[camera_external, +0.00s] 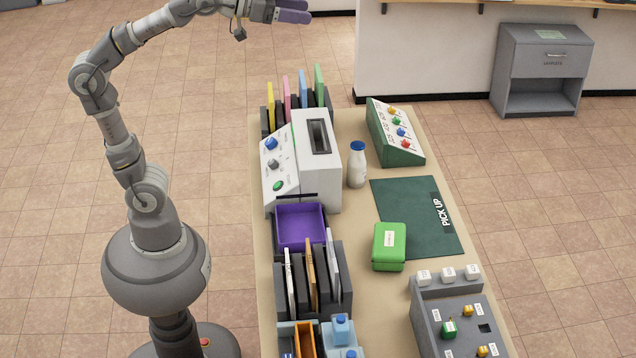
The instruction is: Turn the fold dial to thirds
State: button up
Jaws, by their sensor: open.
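A white machine (322,180) with a slot on top stands on the table. Its sloped left panel carries a blue knob (271,144), a grey knob (273,164) and a green button (278,186). The labels on this panel are too small to read, so I cannot tell which knob is the fold dial or where it points. My gripper (293,11) is at the top edge of the view, with purple fingertips. It is open and empty, high up and well away from the machine.
Coloured folders (294,88) stand behind the machine, and a purple tray (301,226) sits in front. A white bottle (357,168), a green console (396,133), a green box (389,246) and a dark mat (414,200) are to the right. A grey control box (455,310) stands nearer.

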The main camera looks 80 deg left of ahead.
jog(key=a+r+n+t+y, duration=0.4)
jog(key=a+r+n+y, duration=0.5)
jog(key=a+r, duration=0.8)
jog(key=s+a+r+m+t+b, duration=0.1)
jog(key=s+a+r+m+t, duration=0.15)
jog(key=a, duration=0.35)
jog(key=s+a+r+m+t+b, duration=0.1)
jog(key=s+a+r+m+t, duration=0.1)
jog(key=s+a+t, duration=0.35)
jog(key=s+a+f+m+g+h, duration=0.1)
jog(key=s+a+f+g+h, duration=0.4)
jog(key=f, duration=0.4)
jog(key=s+a+f+m+g+h, duration=0.2)
jog(key=s+a+f+g+h, duration=0.25)
jog(key=a+f, duration=0.35)
send_near(268, 141)
jog(key=shift+y, duration=0.45)
jog(key=w+b, duration=0.3)
jog(key=w, duration=0.5)
jog(key=shift+d+f, duration=0.1)
jog(key=shift+d, duration=0.05)
